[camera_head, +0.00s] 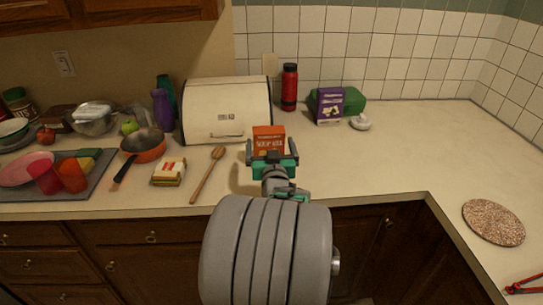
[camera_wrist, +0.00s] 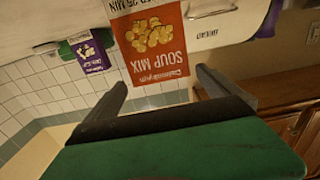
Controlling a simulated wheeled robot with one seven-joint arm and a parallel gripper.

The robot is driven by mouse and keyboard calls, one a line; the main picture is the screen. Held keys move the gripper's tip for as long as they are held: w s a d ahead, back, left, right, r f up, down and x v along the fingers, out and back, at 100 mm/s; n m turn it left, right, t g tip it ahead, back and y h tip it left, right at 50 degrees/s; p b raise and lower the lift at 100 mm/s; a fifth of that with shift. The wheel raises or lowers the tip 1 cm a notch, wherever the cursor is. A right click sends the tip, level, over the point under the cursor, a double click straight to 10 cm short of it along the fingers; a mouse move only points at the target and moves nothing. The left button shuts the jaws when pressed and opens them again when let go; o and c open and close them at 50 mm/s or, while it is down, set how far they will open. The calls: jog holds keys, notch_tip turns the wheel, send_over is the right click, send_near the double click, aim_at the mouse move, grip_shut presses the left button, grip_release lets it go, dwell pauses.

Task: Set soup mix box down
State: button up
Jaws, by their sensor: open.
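The orange soup mix box (camera_head: 268,133) stands upright on the counter in front of the white bread box, directly beyond my gripper. My gripper (camera_head: 272,158) is open, and its green and dark parts hide the lower part of the box. In the wrist view, which is upside down, the soup mix box (camera_wrist: 155,45) fills the top middle. The two dark fingers of my gripper (camera_wrist: 161,78) are spread apart, with their tips near the box's top edge. I see no finger pressed on the box. Its base is not visible.
The white bread box (camera_head: 228,108) stands behind. A wooden spoon (camera_head: 207,175) and a sandwich (camera_head: 169,172) lie left, near an orange pan (camera_head: 143,145). A red bottle (camera_head: 289,87) and a purple box (camera_head: 329,105) stand at the back. The counter on the right is mostly clear.

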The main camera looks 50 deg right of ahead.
jog(key=v, duration=0.5)
jog(key=shift+s+a+b, duration=0.25)
jog(key=shift+b, duration=0.05)
